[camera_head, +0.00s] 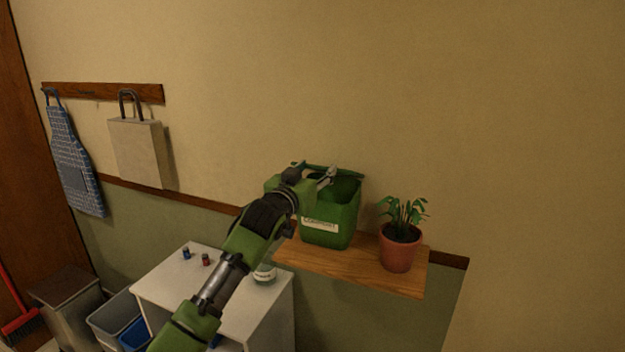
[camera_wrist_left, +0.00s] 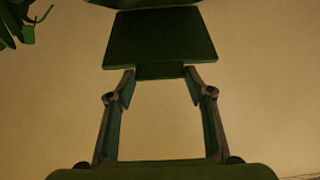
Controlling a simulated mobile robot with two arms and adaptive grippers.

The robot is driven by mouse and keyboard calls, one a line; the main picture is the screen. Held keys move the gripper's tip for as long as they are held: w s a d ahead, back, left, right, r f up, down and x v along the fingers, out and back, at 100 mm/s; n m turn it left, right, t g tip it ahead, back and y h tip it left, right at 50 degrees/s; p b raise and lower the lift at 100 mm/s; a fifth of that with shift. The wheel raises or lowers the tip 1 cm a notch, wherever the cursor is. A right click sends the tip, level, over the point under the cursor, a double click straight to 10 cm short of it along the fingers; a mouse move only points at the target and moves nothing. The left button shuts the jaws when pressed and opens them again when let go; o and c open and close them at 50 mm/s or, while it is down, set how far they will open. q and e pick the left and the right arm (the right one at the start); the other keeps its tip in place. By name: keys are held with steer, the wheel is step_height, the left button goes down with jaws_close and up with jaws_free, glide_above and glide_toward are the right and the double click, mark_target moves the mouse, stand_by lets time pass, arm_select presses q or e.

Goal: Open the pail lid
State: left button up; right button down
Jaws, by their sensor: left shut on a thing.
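The green compost pail (camera_head: 328,228) stands on the wooden shelf, with a white label on its front. Its inside shows at the right, so the lid (camera_head: 348,173) is raised at the back; part of it is hidden by my gripper. My left gripper (camera_head: 327,177) reaches over the pail's top from the left. In the left wrist view, the lid (camera_wrist_left: 160,36) is a dark green panel, and its small tab sits between the fingertips (camera_wrist_left: 160,75). The left gripper is shut on this tab. My right gripper is not in view.
A potted plant (camera_head: 398,248) stands right of the pail on the shelf (camera_head: 345,272). A white cabinet (camera_head: 165,285) with small items is lower left, with bins beside it. An apron (camera_head: 76,165) and a bag (camera_head: 138,152) hang on the wall. The wall above the pail is bare.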

arm_select(q)
steer(key=shift+w+d+r+p, duration=0.1)
steer(key=shift+w+r+p, duration=0.1)
steer(key=shift+r, duration=0.3)
steer(key=shift+w+d+r+p, duration=0.1)
steer(key=shift+w+r, duration=0.15)
steer(key=shift+r, duration=0.25)
steer(key=shift+w+d+r+p, duration=0.1)
steer(key=shift+w+r, duration=0.1)
steer(key=shift+r, duration=0.3)
steer(key=o, duration=1.6)
steer(key=shift+f, duration=0.1)
steer(key=shift+w+d+f, duration=0.1)
steer(key=v, duration=1.2)
